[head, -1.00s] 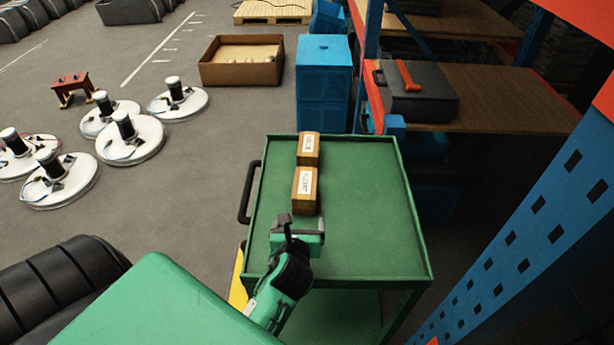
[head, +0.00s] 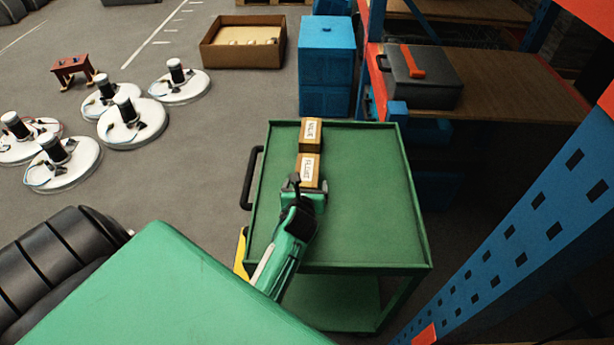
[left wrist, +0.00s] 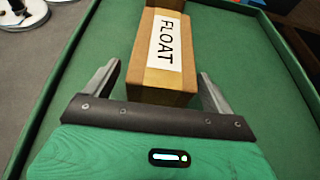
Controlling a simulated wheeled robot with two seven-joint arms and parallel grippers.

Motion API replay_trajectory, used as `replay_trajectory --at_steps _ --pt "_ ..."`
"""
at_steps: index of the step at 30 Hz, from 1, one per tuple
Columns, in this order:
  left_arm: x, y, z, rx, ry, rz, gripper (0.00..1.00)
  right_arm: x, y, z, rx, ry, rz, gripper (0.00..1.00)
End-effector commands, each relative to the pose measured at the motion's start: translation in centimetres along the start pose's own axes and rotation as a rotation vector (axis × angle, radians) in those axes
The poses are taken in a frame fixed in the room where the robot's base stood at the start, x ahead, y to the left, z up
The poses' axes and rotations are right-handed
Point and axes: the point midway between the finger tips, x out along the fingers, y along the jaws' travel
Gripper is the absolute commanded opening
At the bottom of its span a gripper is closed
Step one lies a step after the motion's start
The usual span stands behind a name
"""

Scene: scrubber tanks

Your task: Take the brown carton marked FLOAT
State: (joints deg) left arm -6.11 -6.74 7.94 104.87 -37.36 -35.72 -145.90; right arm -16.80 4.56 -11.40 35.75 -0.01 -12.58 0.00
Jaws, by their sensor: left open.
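The brown carton marked FLOAT (head: 309,171) sits on the green cart's top (head: 365,200), toward its left side. In the left wrist view the carton (left wrist: 163,80) shows its white label reading FLOAT. My left gripper (head: 303,184) is open at the carton's near end. In the left wrist view its two fingers (left wrist: 160,88) stand on either side of the near end, with a gap showing on each side. A second brown carton (head: 311,133) with a white label stands just behind; its label is too small to read surely. My right gripper is not in view.
The cart top right of the cartons is clear. A raised rim runs around it, with a black handle (head: 251,178) at left. Blue rack posts (head: 530,215) stand at right. Blue boxes (head: 325,65) and an open carton (head: 243,43) lie beyond.

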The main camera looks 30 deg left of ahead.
Motion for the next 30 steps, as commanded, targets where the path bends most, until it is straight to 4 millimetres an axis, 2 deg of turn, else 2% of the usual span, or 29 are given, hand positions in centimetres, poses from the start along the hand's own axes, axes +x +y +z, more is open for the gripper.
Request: replay_trajectory --at_steps 6,15,17,24,30 --pt "2.5 -0.1 0.0 -0.001 0.001 0.0 0.87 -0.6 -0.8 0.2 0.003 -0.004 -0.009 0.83" --pt "2.9 -0.1 -0.1 0.0 0.0 -0.001 0.87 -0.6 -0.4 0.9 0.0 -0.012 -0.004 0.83" --pt "2.9 -0.1 -0.1 0.0 0.0 -0.001 0.77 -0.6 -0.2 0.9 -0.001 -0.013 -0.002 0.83" --pt "2.9 0.0 -0.1 0.0 0.0 -0.001 0.31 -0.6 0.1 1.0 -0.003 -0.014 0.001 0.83" --pt "2.9 -0.1 0.0 0.0 -0.002 -0.001 0.31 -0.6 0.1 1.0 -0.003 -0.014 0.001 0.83"
